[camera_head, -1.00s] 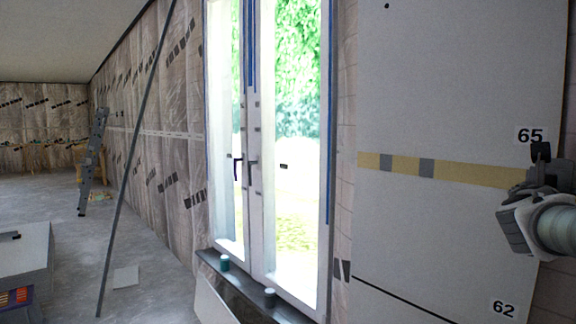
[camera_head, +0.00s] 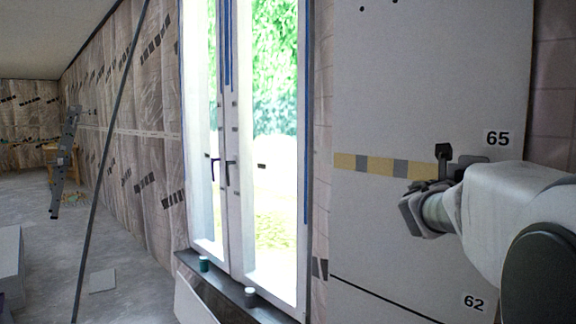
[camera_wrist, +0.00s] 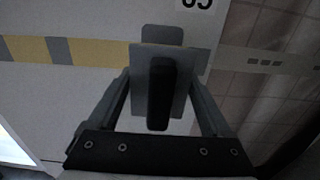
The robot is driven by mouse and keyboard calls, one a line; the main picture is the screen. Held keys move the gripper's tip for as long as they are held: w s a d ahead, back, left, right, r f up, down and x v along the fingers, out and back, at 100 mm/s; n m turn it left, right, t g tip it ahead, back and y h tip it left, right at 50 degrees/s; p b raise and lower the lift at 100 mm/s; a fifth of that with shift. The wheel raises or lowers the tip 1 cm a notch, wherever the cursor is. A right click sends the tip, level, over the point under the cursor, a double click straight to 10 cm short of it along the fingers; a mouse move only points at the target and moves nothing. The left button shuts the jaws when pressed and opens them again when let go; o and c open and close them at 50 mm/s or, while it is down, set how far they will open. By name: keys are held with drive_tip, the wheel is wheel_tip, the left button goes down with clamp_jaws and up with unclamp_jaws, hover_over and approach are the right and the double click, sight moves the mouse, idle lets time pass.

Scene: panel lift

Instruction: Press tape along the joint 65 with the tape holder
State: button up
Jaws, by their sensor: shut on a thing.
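The joint 65 runs level across the grey wall panel as a yellow band with grey patches (camera_head: 345,161), just below the label 65 (camera_head: 497,138). My gripper (camera_head: 433,180) is at the band's right part, in front of the panel. In the wrist view my gripper (camera_wrist: 160,100) is shut on the tape holder (camera_wrist: 176,62), a grey flat plate with a dark grip. The plate overlaps the band (camera_wrist: 95,52), and I cannot tell whether it touches the wall. In the head view the dark top of the holder (camera_head: 443,152) shows above my gripper.
A tall window (camera_head: 270,150) stands left of the panel, with small cups on its sill (camera_head: 250,292). A dark pole (camera_head: 108,160) leans farther left, and a ladder (camera_head: 66,165) stands behind it. A dark seam runs lower, near the label 62 (camera_head: 474,302).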

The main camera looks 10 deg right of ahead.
drive_tip(key=w+a+p, duration=0.7)
drive_tip(key=w+p, duration=0.1)
drive_tip(key=w, duration=0.3)
drive_tip(key=w+a+p, duration=0.6)
drive_tip(key=w+p, duration=0.3)
drive_tip(key=w, duration=0.3)
drive_tip(key=w+a+p, duration=0.7)
drive_tip(key=w+p, duration=0.1)
drive_tip(key=w, duration=0.4)
drive_tip(key=shift+a+p, duration=0.3)
drive_tip(key=shift+p, duration=0.05)
idle(1.0)
